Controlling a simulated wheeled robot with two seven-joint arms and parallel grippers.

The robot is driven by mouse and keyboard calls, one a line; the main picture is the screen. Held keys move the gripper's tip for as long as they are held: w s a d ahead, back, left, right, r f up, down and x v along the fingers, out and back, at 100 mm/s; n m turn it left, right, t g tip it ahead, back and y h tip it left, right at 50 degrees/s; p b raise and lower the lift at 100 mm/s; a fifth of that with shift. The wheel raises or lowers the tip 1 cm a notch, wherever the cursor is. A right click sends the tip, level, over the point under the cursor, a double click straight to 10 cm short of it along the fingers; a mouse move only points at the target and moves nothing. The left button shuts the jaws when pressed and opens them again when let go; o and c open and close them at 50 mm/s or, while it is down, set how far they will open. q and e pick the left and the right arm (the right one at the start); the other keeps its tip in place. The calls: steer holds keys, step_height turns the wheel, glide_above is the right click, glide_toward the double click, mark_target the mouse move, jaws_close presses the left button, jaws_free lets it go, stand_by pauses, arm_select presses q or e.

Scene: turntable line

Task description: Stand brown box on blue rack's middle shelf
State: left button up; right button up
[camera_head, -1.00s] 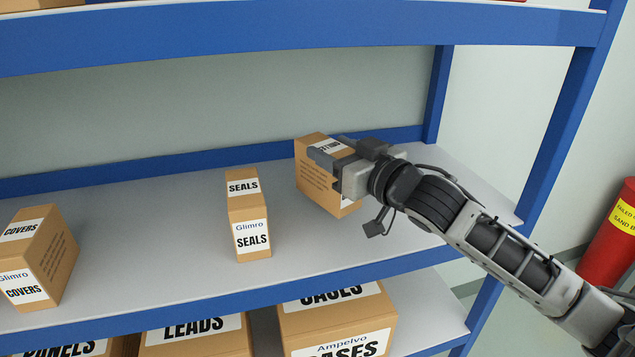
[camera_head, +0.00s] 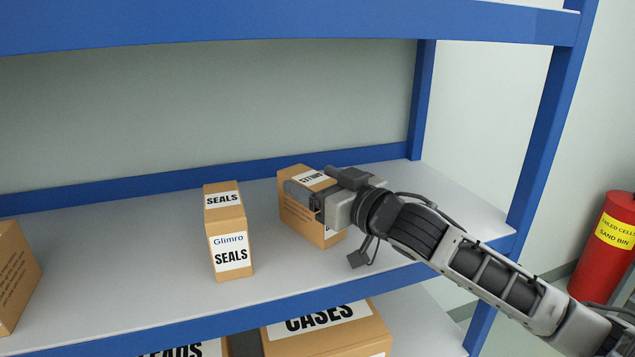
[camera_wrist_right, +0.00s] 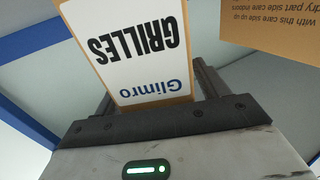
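The brown box (camera_head: 296,218) is at the middle shelf (camera_head: 150,290) of the blue rack, right of the SEALS box and apart from it. It looks upright; whether its base touches the shelf I cannot tell. My right gripper (camera_head: 312,196) reaches in from the right with its fingers on either side of the box, closed on it. In the right wrist view the box (camera_wrist_right: 135,50) shows a white label reading Glimro GRILLES, between the fingers (camera_wrist_right: 158,95). My left gripper is not in view.
The SEALS box (camera_head: 229,235) stands left of the held box. Another brown box (camera_head: 15,275) is at the left edge. A CASES box (camera_head: 330,335) is on the shelf below. The upper shelf's blue beam (camera_head: 280,25) crosses above. A rack post (camera_head: 540,130) stands at right.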

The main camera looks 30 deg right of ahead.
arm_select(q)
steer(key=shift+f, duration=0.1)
arm_select(e)
steer(key=shift+s+r, duration=0.1)
steer(key=shift+s+d, duration=0.1)
steer(key=shift+s, duration=0.25)
arm_select(q)
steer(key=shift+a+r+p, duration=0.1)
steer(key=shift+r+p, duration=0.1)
steer(key=shift+p, duration=0.4)
arm_select(e)
steer(key=s+d, duration=0.1)
steer(key=s, duration=1)
steer(key=shift+d, duration=0.35)
